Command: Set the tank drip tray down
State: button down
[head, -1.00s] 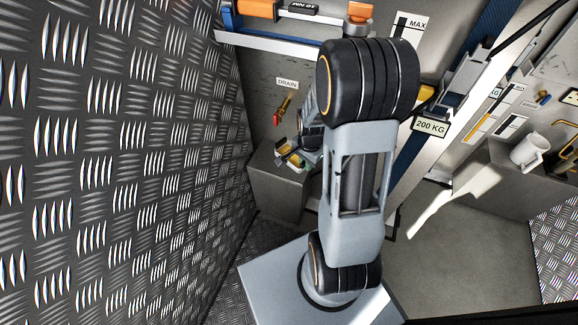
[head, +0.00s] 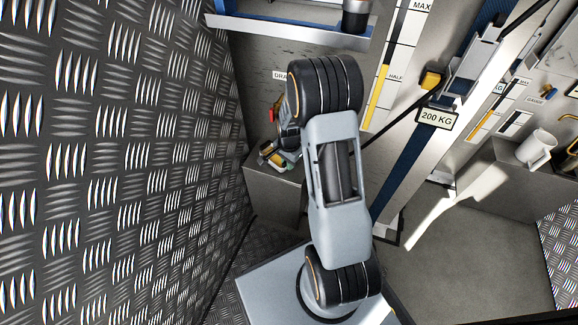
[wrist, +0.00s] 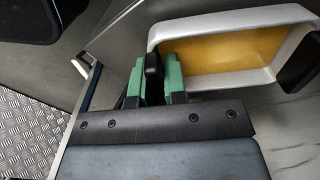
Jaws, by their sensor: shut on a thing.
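The tank drip tray (wrist: 225,63) is a shallow tray with a pale rim and a yellow inside, in the upper right of the wrist view. My gripper (wrist: 153,80) has green fingers shut on a black grip at the tray's left end. Another black grip shows at its right end. In the head view my gripper (head: 272,152) is small and partly hidden by my arm, over or at the top of a grey block (head: 268,198). I cannot tell whether the tray touches the block.
A red valve (head: 271,114) is on the tank wall just above my gripper, near a partly hidden drain label. A blue strap with a 200 KG plate (head: 437,118) crosses the tank. A white mug (head: 536,148) stands on a ledge at right. Tread-plate wall (head: 110,150) fills the left.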

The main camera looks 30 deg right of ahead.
jog(key=shift+f, duration=0.5)
jog(key=c, duration=1.2)
grip_release()
jog(key=shift+o, duration=0.2)
jog(key=shift+r+p, duration=1.85)
jog(key=shift+r, duration=2.1)
